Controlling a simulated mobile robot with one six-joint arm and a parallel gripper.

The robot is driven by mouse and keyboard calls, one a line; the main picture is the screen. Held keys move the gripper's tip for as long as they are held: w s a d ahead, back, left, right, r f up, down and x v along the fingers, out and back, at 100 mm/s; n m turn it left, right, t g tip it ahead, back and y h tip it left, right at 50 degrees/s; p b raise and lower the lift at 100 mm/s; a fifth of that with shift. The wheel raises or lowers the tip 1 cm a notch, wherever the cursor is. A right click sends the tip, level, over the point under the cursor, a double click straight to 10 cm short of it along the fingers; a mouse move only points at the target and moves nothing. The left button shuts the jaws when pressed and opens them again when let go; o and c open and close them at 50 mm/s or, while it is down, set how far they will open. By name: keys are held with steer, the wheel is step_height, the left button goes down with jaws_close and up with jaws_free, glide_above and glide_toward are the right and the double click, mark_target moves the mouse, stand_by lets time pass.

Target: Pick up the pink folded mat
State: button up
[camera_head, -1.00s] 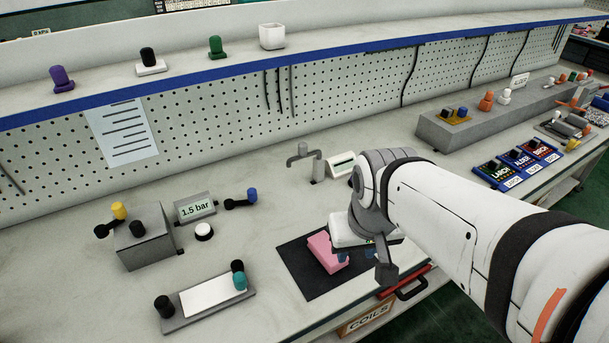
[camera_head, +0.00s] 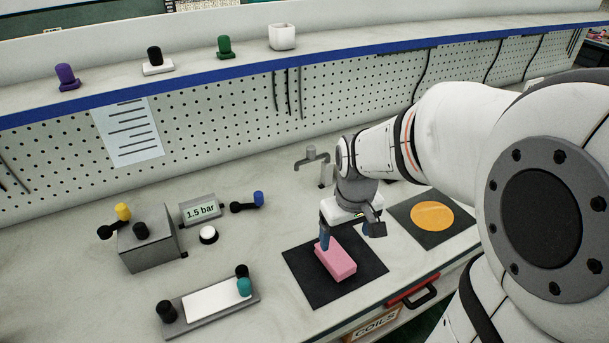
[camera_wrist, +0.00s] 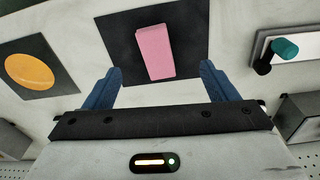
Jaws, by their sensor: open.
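The pink folded mat (camera_head: 336,260) is a small thick block lying on a black square pad (camera_head: 308,290) on the bench. In the wrist view the pink mat (camera_wrist: 155,52) lies beyond the fingertips, between their lines, with its long side pointing roughly away from me. My gripper (camera_head: 343,238) is above the mat's far side in the head view. Its two blue fingers (camera_wrist: 160,88) are wide apart in the wrist view, with nothing between them. I cannot tell the exact height of the fingertips over the mat.
A dark pad with an orange disc (camera_head: 432,215) lies right of the mat. A tap (camera_head: 312,160) stands behind. A grey base with a white plate (camera_head: 206,301) and knobs is at left front. A grey box (camera_head: 147,248) stands further left. A red-edged drawer (camera_head: 412,296) is below the bench edge.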

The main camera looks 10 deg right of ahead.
steer(key=n+g, duration=0.1)
steer(key=n, duration=0.1)
glide_above(336, 255)
steer(key=f, duration=0.6)
steer(key=shift+s+a+f, duration=0.15)
steer(key=shift+s, duration=0.2)
steer(key=f, duration=0.8)
steer(key=shift+w, duration=0.35)
steer(key=shift+c, duration=0.4)
steer(key=c, duration=1)
step_height(336, 255, up, 10)
steer(key=shift+r, duration=0.1)
